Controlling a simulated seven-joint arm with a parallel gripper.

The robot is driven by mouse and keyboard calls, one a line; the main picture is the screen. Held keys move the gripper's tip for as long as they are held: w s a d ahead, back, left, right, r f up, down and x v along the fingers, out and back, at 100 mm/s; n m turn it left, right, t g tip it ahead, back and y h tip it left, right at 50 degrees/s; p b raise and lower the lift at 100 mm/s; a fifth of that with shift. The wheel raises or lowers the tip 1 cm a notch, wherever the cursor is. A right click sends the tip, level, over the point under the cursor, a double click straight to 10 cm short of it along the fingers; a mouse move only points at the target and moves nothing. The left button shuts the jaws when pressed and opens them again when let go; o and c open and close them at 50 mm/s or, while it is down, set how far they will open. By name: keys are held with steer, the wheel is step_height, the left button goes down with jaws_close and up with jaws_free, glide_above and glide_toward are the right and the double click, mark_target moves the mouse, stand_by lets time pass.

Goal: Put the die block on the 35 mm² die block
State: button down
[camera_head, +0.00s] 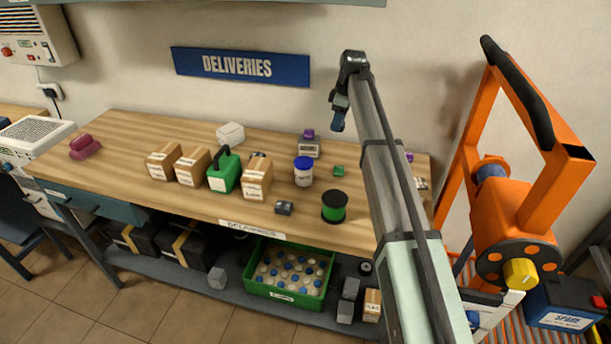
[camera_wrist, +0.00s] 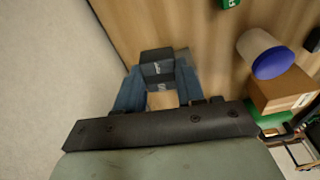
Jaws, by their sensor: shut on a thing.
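My gripper (camera_wrist: 158,78) has blue fingers shut on a dark die block (camera_wrist: 157,66) with small white print, which shows between the fingertips in the wrist view. In the head view my gripper (camera_head: 339,112) is raised above the back of the bench, and the held block is too small to make out. A second dark grey block (camera_head: 284,208) lies on the bench near the front edge, left of a green and black spool. Its print is not readable, so I cannot tell if it is the 35 mm² one. The gripper is well apart from it.
On the wooden bench (camera_head: 130,135) stand cardboard boxes (camera_head: 256,180), a green can (camera_head: 224,177), a white jar with a blue lid (camera_head: 303,172), the spool (camera_head: 334,206) and a small green block (camera_head: 339,172). An orange frame (camera_head: 505,215) stands at right. Grey blocks (camera_head: 349,289) lie below.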

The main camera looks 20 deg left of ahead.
steer(key=s+a+r+n, duration=0.1)
steer(key=s+a+r, duration=0.1)
steer(key=s+a, duration=0.55)
glide_above(282, 204)
steer(key=shift+d+f, duration=0.15)
steer(key=shift+f, duration=2.2)
steer(key=shift+d+f, duration=0.15)
steer(key=shift+f, duration=2.2)
steer(key=shift+f, duration=0.15)
steer(key=c, duration=0.7)
jaws_free()
